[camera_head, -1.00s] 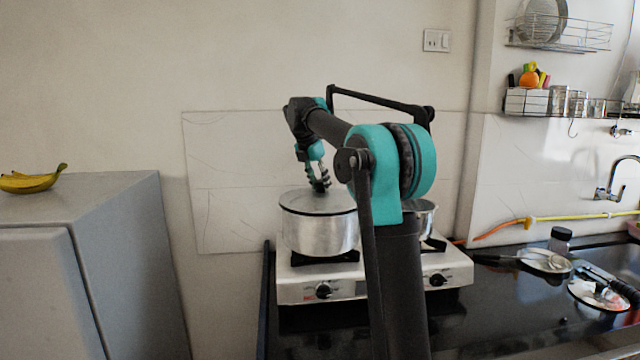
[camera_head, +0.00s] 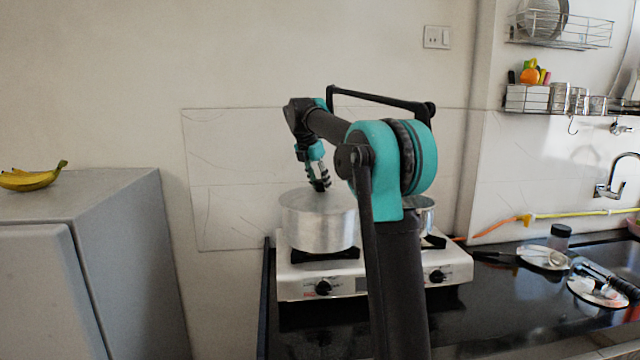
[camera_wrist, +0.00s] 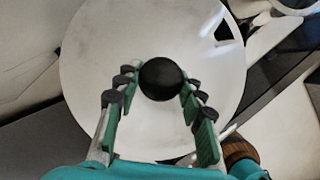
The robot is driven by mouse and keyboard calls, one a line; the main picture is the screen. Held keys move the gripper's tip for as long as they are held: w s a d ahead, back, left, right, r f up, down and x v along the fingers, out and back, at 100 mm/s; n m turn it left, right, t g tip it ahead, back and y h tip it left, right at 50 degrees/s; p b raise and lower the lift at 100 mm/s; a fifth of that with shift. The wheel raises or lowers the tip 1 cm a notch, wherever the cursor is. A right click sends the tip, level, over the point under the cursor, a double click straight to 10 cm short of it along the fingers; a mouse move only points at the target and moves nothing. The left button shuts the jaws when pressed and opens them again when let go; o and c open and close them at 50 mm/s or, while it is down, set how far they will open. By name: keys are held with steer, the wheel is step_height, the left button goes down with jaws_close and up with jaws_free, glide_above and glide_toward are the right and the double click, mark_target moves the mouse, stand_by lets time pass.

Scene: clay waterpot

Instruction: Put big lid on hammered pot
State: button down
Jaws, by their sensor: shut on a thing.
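The silver hammered pot (camera_head: 320,232) stands on the left side of the stove. The big lid (camera_head: 300,197) lies across its top, looks level and shows no clear gap at the rim. In the wrist view the lid (camera_wrist: 95,60) is a wide pale disc with a round black knob (camera_wrist: 161,78) near its middle. My gripper (camera_head: 320,187) is over the lid, and its fingers (camera_wrist: 157,82) are shut on the knob from both sides. The pot below is hidden by the lid in the wrist view.
The stove (camera_head: 300,283) sits on a black counter (camera_head: 500,310). A second pot (camera_head: 426,215) on the right is partly hidden by my arm. A grey cabinet (camera_head: 120,220) with bananas (camera_head: 32,178) stands at the left. Small dishes (camera_head: 545,258) lie at the right.

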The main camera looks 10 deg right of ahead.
steer(key=shift+f, duration=0.15)
steer(key=c, duration=0.9)
jaws_free()
steer(key=shift+o, duration=0.2)
steer(key=v, duration=1.2)
steer(key=shift+d, duration=0.1)
